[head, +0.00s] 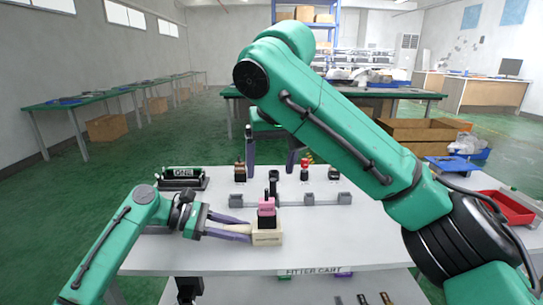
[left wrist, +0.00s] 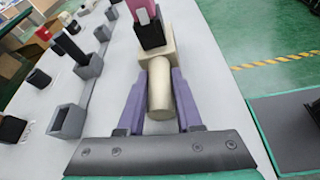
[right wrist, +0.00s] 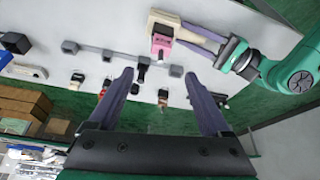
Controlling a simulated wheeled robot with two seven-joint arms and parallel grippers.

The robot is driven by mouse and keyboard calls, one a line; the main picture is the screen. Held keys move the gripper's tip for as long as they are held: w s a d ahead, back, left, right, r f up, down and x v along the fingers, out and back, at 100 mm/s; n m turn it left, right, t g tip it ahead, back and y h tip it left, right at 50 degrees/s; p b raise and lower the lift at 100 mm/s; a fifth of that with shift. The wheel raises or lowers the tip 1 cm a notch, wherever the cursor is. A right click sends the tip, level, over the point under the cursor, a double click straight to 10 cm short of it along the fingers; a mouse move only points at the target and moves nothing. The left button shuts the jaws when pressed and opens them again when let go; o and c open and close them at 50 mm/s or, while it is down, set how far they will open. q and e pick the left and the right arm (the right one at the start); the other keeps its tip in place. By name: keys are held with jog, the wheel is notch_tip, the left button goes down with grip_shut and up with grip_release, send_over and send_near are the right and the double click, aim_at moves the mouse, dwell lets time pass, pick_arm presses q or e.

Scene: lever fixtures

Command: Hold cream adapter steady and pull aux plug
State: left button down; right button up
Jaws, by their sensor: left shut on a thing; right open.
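The cream adapter (head: 268,240) is a block near the front middle of the white cart top; its round handle shows in the left wrist view (left wrist: 160,90). My left gripper (head: 228,227) is shut on that handle, one purple finger on each side. A pink plug with a black part (head: 267,207) stands upright in the adapter; I cannot read an aux label on it. It also shows in the right wrist view (right wrist: 162,38). My right gripper (right wrist: 163,90) is open and empty, above the cart beyond the adapter, apart from the plug.
A grey rail with small sockets (head: 308,199) runs behind the adapter. Several small dark and red-topped parts (head: 304,169) stand at the cart's back. A black holder (head: 182,178) is at back left, a red tray (head: 507,207) at right. The cart's front strip is clear.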

aim_at(267, 200)
jog(key=x, duration=1)
jog(key=shift+r, duration=0.1)
jog(key=shift+c, duration=0.4)
grip_shut()
